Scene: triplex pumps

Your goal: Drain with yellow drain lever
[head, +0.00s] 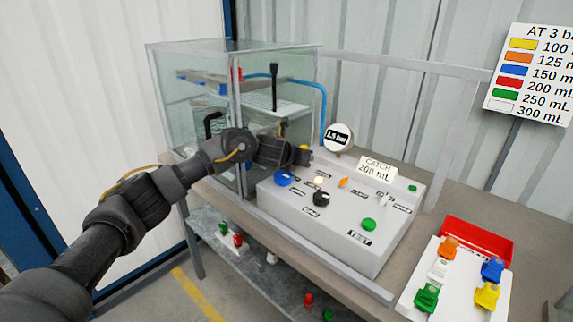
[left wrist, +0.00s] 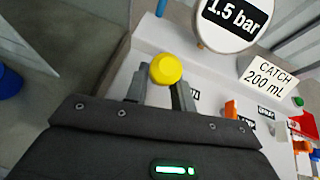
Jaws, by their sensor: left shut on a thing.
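The yellow drain lever (left wrist: 165,69) shows its round yellow top between my left gripper's (left wrist: 160,90) two fingers in the left wrist view. In the head view a small patch of the lever (head: 304,147) shows at the tip of my left gripper (head: 301,155), at the back left of the grey control panel (head: 340,238). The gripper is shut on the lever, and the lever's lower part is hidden. The gauge (head: 338,138) behind it reads 1.5 bar. A card (head: 376,168) on the panel says CATCH 200 mL. My right gripper is not in view.
A glass tank (head: 280,60) stands behind my left arm. The panel carries a blue knob (head: 283,177), a black knob (head: 321,198), an orange lever (head: 343,182) and a green button (head: 369,224). A white tray (head: 459,297) with colored pieces and a red bin (head: 479,240) sit at right.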

